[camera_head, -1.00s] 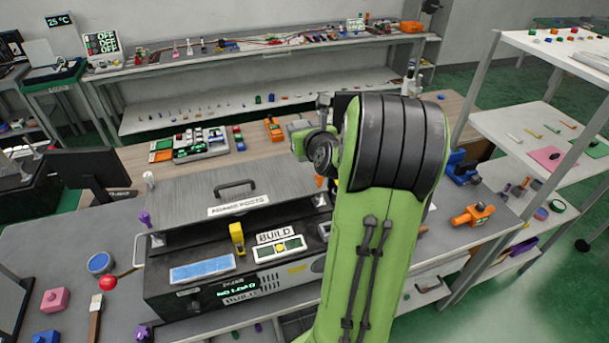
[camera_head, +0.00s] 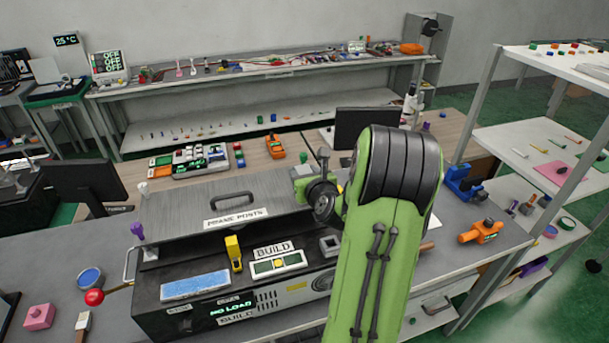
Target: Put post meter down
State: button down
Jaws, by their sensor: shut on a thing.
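My green arm (camera_head: 385,220) reaches up from the bottom, right of centre. Its wrist (camera_head: 318,196) shows left of the dark elbow cover, in front of the right end of the machine's grey lid. My gripper's fingers are hidden behind the arm, and so is whatever is between them. A small yellow patch shows beside the wrist, too little to name. I cannot make out a post meter for certain. The grey lid (camera_head: 170,212) bears a label that seems to say posts. A yellow lever (camera_head: 234,252) stands upright on the black machine (camera_head: 150,317) below it.
An orange device (camera_head: 275,147) and a keyed panel (camera_head: 190,160) lie on the wooden bench behind. A dark monitor (camera_head: 366,130) stands behind my arm. Blue (camera_head: 463,184) and orange (camera_head: 481,232) fixtures sit to the right. A white shelf rack (camera_head: 520,135) stands farther right.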

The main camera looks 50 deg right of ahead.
jog(key=c, duration=0.5)
grip_release()
jog(key=shift+f, duration=0.1)
jog(key=shift+r, duration=0.25)
jog(key=b+v, duration=0.4)
jog(key=v, duration=0.7)
jog(key=w+a+f+n+g+y, duration=0.2)
jog(key=a+n+y, duration=0.4)
jog(key=a+n, duration=1.15)
jog(key=s+a+n+g, duration=0.1)
jog(key=s+a+n, duration=0.2)
jog(key=n, duration=0.5)
jog(key=s+a+n+g, duration=0.2)
jog(key=s+a+n, duration=0.2)
jog(key=s+n, duration=0.2)
jog(key=s+a+n+g+y, duration=0.1)
jog(key=s+a+n+g, duration=0.1)
jog(key=n, duration=0.8)
jog(key=shift+s+a+r, duration=0.1)
jog(key=shift+s+a, duration=0.25)
jog(key=shift+s, duration=0.3)
jog(key=shift+s+a, duration=0.35)
jog(key=shift+s, duration=0.3)
